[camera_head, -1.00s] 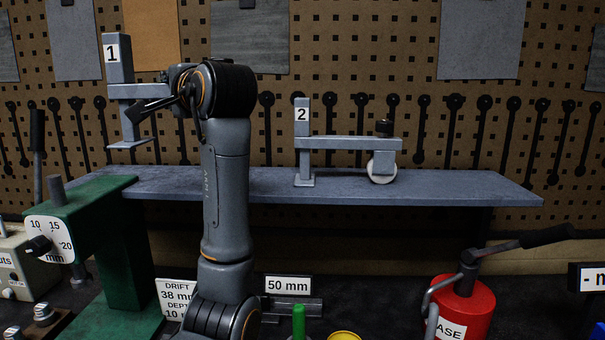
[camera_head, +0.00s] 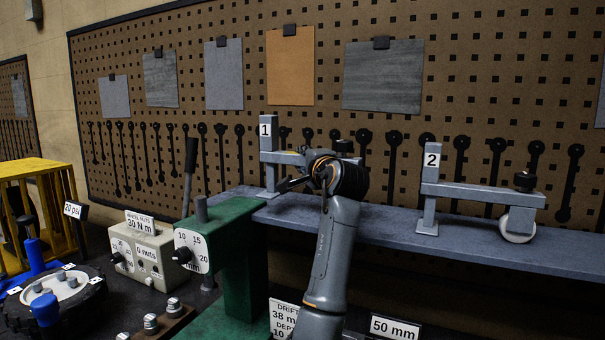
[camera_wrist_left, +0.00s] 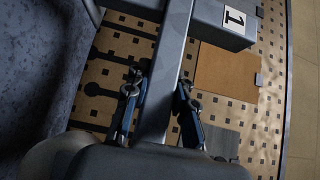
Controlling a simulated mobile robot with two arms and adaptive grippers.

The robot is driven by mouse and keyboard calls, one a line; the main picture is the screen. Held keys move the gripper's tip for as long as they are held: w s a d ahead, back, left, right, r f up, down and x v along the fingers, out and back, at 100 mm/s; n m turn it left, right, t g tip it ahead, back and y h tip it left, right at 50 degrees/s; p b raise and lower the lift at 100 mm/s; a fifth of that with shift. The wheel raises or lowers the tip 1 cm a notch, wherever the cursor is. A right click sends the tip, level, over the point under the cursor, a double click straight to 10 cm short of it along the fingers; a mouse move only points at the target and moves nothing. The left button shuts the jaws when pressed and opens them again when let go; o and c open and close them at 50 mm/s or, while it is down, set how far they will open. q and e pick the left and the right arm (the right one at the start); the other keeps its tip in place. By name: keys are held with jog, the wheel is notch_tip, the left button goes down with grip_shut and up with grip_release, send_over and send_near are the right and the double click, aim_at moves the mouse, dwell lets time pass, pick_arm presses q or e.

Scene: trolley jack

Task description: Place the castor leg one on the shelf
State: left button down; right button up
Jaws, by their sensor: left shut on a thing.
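Castor leg one (camera_head: 268,155) is a grey post with a foot plate, a side bar and a "1" label. It stands upright at the left part of the blue-grey shelf (camera_head: 400,232), its foot at or just above the surface; I cannot tell which. My left gripper (camera_head: 290,184) is shut on its bar. In the left wrist view, the fingers (camera_wrist_left: 158,105) sit either side of the bar (camera_wrist_left: 168,70), with the "1" label at the top. My right gripper is not in view.
Castor leg two (camera_head: 478,193), with a white wheel, stands on the shelf to the right, with free surface between. A green press (camera_head: 238,260) stands before the shelf's left end. A torque box (camera_head: 148,252) and a yellow frame (camera_head: 40,195) are further left.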

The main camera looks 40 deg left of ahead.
pick_arm(q)
jog(key=shift+w+a+f, duration=0.45)
jog(key=shift+a+f, duration=0.05)
jog(key=shift+f, duration=0.15)
notch_tip(320, 180, down, 4)
jog(key=shift+w+a+r+p, duration=0.1)
jog(key=shift+a+r+p, duration=0.1)
jog(key=shift+p, duration=0.7)
jog(key=shift+d, duration=0.1)
jog(key=c, duration=1.1)
grip_release()
jog(key=shift+f, duration=0.2)
jog(key=shift+r, duration=0.1)
